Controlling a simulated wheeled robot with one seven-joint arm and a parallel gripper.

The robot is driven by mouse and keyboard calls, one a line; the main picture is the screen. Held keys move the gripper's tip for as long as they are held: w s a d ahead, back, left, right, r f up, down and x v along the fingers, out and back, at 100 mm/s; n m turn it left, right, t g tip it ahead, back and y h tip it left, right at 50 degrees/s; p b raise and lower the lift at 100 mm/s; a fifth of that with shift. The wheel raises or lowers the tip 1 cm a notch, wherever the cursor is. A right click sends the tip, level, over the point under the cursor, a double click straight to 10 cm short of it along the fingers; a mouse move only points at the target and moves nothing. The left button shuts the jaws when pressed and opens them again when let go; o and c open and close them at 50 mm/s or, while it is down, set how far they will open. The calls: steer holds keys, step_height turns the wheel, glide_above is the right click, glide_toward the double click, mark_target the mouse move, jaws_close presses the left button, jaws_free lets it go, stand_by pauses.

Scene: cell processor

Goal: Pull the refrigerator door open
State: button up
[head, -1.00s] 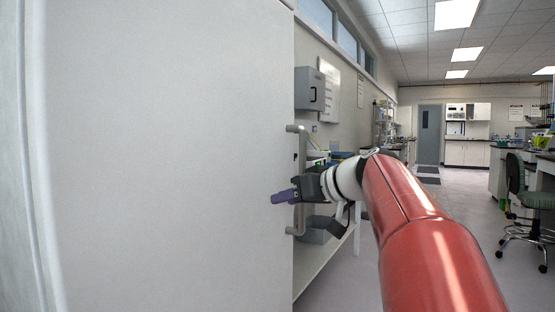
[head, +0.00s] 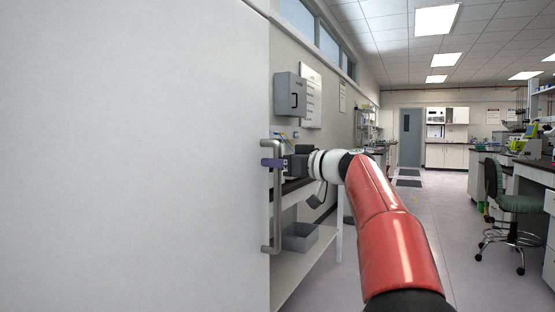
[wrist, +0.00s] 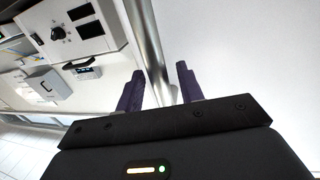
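The refrigerator door (head: 130,170) is a large plain white panel filling the left of the head view. Its vertical grey bar handle (head: 278,215) is at the panel's right edge. My gripper (head: 272,162) is at the upper part of this handle, with a purple finger overlapping it. In the wrist view my gripper (wrist: 160,88) has its two purple fingers apart, and the handle bar (wrist: 149,40) runs down between them. There is a gap beside the bar, so the fingers are not closed on it. I cannot see the door's gap or hinge.
A counter with a lower shelf and a grey bin (head: 300,238) stands just beyond the handle. A grey box (head: 290,94) is on the wall. A green chair (head: 515,205) is at the right. The floor aisle (head: 430,235) between is clear.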

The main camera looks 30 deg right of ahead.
jaws_close()
stand_by(0.4)
